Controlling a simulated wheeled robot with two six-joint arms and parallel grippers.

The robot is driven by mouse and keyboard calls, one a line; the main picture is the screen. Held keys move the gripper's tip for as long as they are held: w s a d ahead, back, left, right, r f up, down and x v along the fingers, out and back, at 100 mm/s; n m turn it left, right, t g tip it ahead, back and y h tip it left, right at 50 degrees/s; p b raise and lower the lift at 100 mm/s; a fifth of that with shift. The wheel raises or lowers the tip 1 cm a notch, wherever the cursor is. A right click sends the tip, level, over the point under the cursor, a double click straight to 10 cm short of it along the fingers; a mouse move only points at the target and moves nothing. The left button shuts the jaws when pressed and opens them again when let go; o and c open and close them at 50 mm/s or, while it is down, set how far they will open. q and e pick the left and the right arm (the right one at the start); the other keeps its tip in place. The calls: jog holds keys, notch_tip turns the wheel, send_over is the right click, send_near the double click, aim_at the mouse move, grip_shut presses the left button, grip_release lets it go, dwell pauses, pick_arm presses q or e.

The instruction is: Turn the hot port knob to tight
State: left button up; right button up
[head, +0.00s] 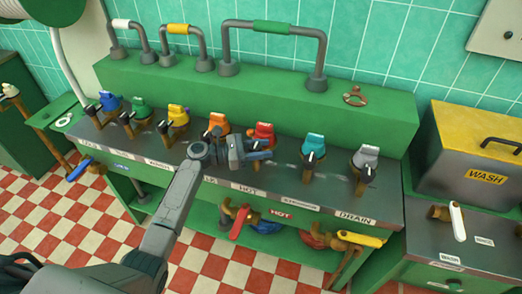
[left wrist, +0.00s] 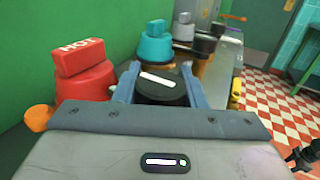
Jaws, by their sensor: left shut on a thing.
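The hot port's red cap (head: 263,133) stands on the bench behind the HOT label (head: 247,189). It also shows at the left in the left wrist view (left wrist: 80,60), lettered HOT. My left gripper (head: 255,153) is just in front of it, reaching over the bench from the left. In the left wrist view its two blue-grey fingers (left wrist: 160,82) are shut around the black round knob (left wrist: 165,97), which has a white bar on top. The gripper hides most of this knob in the head view.
Teal (head: 313,144) and grey (head: 366,157) ports stand to the right, orange (head: 217,124), yellow (head: 178,115), green (head: 140,108) and blue ones to the left. A green ledge with pipe handles (head: 272,27) rises behind. A red lever (head: 239,223) hangs below the front edge.

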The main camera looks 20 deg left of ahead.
dwell(0.3)
pick_arm(q)
jog(key=o, duration=1)
jog(key=shift+r, duration=0.25)
notch_tip(320, 180, up, 2)
jog(key=shift+r+b, duration=0.2)
jog(key=shift+b, duration=0.35)
jog(key=s+d+r+b, duration=0.1)
jog(key=s+d, duration=0.1)
jog(key=s, duration=0.5)
jog(key=s+d+r+b, duration=0.1)
jog(key=s+d, duration=0.1)
jog(key=s, duration=0.6)
jog(key=shift+s, duration=0.3)
